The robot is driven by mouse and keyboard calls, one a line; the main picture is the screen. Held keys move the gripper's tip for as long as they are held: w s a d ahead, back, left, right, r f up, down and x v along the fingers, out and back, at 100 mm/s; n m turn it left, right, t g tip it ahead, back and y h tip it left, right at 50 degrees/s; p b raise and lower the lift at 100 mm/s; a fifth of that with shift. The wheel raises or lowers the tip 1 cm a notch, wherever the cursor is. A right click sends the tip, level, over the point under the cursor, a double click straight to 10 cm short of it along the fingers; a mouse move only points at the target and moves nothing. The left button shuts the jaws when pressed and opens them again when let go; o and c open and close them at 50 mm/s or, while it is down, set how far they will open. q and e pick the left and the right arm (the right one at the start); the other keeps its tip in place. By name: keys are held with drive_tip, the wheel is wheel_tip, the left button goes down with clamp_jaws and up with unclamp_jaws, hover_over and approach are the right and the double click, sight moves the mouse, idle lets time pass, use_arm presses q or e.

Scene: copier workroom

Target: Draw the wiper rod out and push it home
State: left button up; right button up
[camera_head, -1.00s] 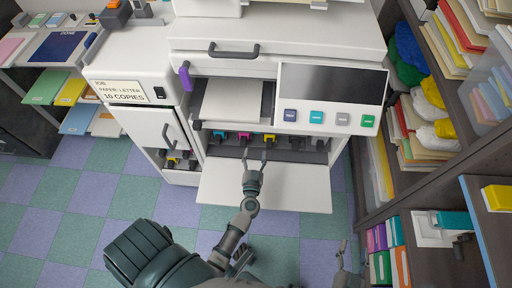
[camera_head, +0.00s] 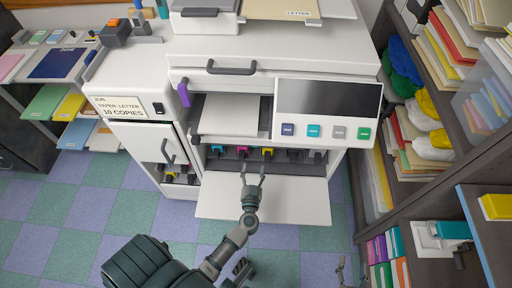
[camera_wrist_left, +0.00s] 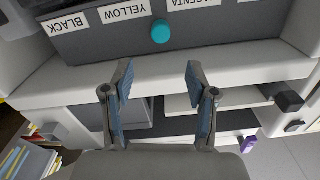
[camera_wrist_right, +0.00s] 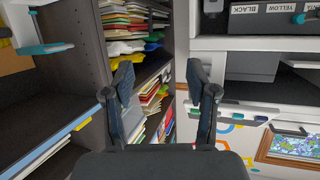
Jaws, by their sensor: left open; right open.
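A round teal knob (camera_wrist_left: 160,31) sits on the dark label panel under the YELLOW and MAGENTA labels, which appear upside down in the left wrist view. It may be the end of the wiper rod; no rod length shows. The knob also shows in the right wrist view (camera_wrist_right: 298,18). My left gripper (camera_head: 253,171) is open and empty in front of the copier's open bay. In the left wrist view its fingertips (camera_wrist_left: 159,68) are apart, with the knob ahead between them, untouched. My right gripper (camera_wrist_right: 158,66) is open and empty, low at the right of the copier.
The copier's white front door (camera_head: 285,204) lies folded down below the bay. Coloured cartridge ends, including a magenta one (camera_head: 241,152), line the bay. A purple handle (camera_head: 184,94) is at the left. Shelves (camera_head: 407,178) stand close on the right. Checkered floor is free at the left.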

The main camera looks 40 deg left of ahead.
use_arm(q)
drive_tip(key=b+x, duration=0.2)
drive_tip(key=x, duration=0.9)
use_arm(e)
wheel_tip(320, 180, up, 7)
drive_tip(key=w+a+t+y, duration=0.1)
drive_tip(key=t, duration=0.4)
drive_tip(key=shift+w+a+t+y, duration=0.25)
drive_tip(key=shift+t+y, duration=0.05)
use_arm(q)
drive_tip(key=shift+a, duration=0.15)
clamp_jaws()
